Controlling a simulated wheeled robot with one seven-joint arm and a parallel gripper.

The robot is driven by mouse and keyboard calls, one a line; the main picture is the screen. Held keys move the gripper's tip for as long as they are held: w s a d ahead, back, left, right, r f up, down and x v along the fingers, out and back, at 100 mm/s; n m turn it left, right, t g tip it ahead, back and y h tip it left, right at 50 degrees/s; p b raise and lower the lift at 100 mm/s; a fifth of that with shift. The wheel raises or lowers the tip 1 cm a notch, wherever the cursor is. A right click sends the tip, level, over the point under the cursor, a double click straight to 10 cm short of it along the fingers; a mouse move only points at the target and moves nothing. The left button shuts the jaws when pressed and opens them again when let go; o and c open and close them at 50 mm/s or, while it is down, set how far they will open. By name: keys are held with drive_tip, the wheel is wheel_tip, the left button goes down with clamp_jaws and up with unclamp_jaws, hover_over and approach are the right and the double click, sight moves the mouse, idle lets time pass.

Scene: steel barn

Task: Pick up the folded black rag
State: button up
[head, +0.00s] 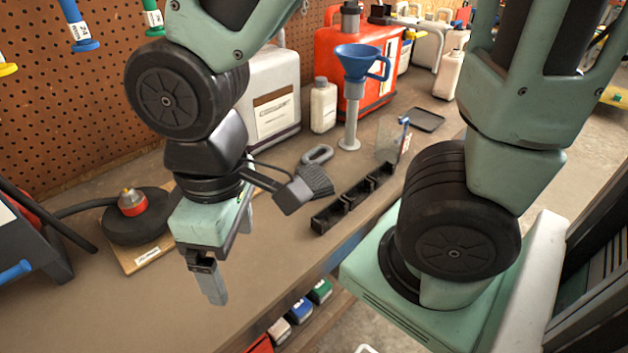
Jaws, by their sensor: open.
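A dark grey-black, ribbed, soft-looking piece (316,180) lies on the brown workbench (270,265), partly hidden behind the camera bracket on my wrist. It looks like the folded black rag, but its folds are too small to be certain. My gripper (231,266) points down above the front left part of the bench, to the left of and nearer than the rag. Its two fingers are apart, with nothing seen between them.
A black divided tray (353,199) lies right of the rag, and a grey loop (317,154) behind it. The front bench is clear.

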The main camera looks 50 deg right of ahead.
drive_tip(key=w+d+m+p, duration=0.2)
drive_tip(key=w+d+m, duration=0.3)
drive_tip(key=w+d, duration=0.4)
drive_tip(key=m+p, duration=0.2)
drive_tip(key=m, duration=0.5)
hover_over(313, 176)
drive_tip(key=shift+h, duration=0.3)
wheel_tip(313, 176, down, 12)
drive_tip(key=shift+r, duration=0.1)
drive_tip(key=shift+f+p, duration=0.65)
drive_tip(key=shift+f, duration=2.4)
drive_tip(key=shift+c, duration=0.4)
drive_tip(key=c, duration=1.1)
drive_tip(key=shift+r, duration=0.1)
